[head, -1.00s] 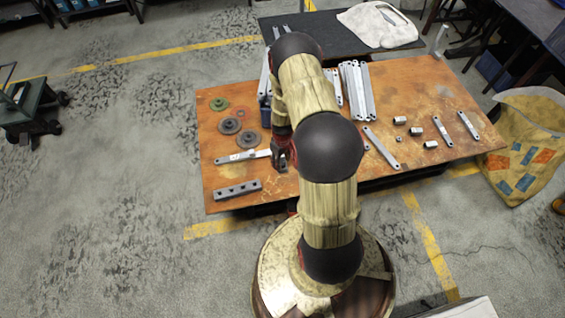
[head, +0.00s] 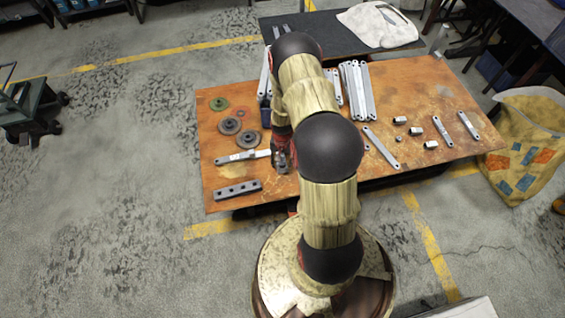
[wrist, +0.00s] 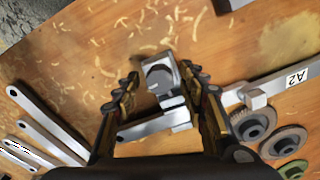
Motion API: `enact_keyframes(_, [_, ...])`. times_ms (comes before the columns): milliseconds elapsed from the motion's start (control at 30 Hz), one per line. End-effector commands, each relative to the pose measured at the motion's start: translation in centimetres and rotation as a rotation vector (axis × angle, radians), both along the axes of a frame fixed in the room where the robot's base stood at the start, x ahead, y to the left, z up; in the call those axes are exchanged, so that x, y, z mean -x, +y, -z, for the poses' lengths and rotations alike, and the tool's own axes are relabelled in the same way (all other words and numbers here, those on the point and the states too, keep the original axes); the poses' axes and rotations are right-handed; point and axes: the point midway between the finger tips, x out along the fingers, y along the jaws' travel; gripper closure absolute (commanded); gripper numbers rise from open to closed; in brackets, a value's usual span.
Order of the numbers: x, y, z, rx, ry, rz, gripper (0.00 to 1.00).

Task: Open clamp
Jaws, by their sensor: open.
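A small metal clamp (wrist: 160,75) with a dark round top shows in the wrist view, between the two fingers of my open gripper (wrist: 159,82). Whether the fingers touch it is unclear. A flat grey bar marked A2 (wrist: 285,83) runs beside it, with a small block on the bar. In the head view the bar (head: 235,158) lies at the table's left front, its right end at the clamp (head: 282,160). My gripper is partly hidden there by my arm.
A grey mat with a white cloth (head: 380,25) is behind.

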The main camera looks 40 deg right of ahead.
Motion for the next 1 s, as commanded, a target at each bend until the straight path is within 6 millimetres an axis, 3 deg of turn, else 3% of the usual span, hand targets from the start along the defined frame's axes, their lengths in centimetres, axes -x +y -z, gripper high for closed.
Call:
enact_keyframes(500, [0.0,0.0,0.0,0.0,0.0,0.443,0.58])
enact_keyframes(1000, [0.02,0.01,0.0,0.0,0.0,0.473,0.6])
